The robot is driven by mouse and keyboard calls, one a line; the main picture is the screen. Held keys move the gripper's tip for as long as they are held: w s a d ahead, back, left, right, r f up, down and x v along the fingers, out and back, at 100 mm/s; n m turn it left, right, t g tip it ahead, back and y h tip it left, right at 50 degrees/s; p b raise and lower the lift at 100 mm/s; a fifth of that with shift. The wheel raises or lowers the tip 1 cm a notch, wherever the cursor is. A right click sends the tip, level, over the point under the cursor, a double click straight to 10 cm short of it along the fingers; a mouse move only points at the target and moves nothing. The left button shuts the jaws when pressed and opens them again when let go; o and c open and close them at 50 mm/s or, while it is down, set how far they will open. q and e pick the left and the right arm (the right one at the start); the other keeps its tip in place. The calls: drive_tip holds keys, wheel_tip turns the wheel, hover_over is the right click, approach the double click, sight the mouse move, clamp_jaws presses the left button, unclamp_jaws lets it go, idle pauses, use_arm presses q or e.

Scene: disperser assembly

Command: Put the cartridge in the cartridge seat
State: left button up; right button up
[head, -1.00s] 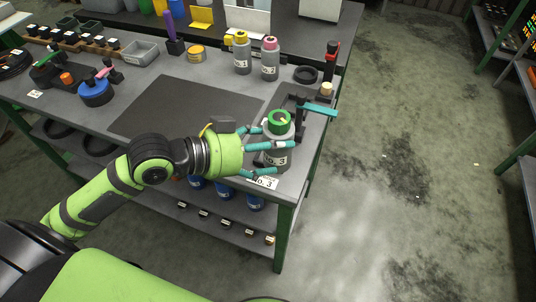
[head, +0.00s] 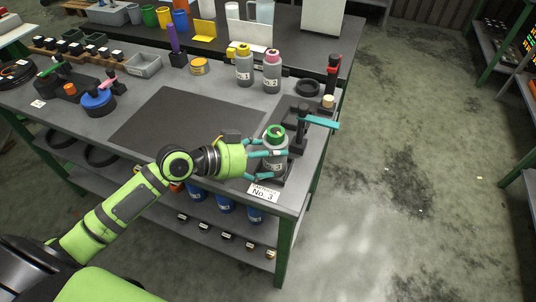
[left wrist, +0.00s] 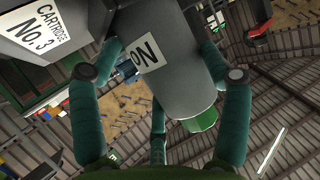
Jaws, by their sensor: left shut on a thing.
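The grey cartridge (head: 274,163) has a green cap (head: 275,134) and stands roughly upright at the front right corner of the bench. My left gripper (head: 268,164) is shut around its body with teal fingers, coming from the left. In the left wrist view the cartridge (left wrist: 170,60) fills the middle between the fingers, with its No. label showing. The black cartridge seat (head: 288,178) is just under and beside the cartridge, mostly hidden by it. I cannot tell whether the cartridge's bottom touches the seat. My right gripper is not in view.
A sign reading No. 3 (head: 263,192) is on the bench's front edge. A black clamp with a teal lever (head: 320,121) stands just behind the cartridge. Yellow-capped (head: 244,65) and pink-capped (head: 271,70) cartridges stand farther back. The dark mat (head: 185,120) is clear.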

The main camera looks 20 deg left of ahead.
use_arm(q)
drive_tip(key=shift+r, duration=0.15)
drive_tip(key=o, duration=1.7)
drive_tip(key=shift+f, duration=0.25)
drive_tip(key=shift+s, duration=0.1)
drive_tip(key=shift+r, duration=0.15)
drive_tip(key=shift+s+a, duration=0.15)
drive_tip(key=shift+a, duration=0.1)
drive_tip(key=shift+b+v, duration=1.4)
drive_tip(key=shift+v, duration=4.3)
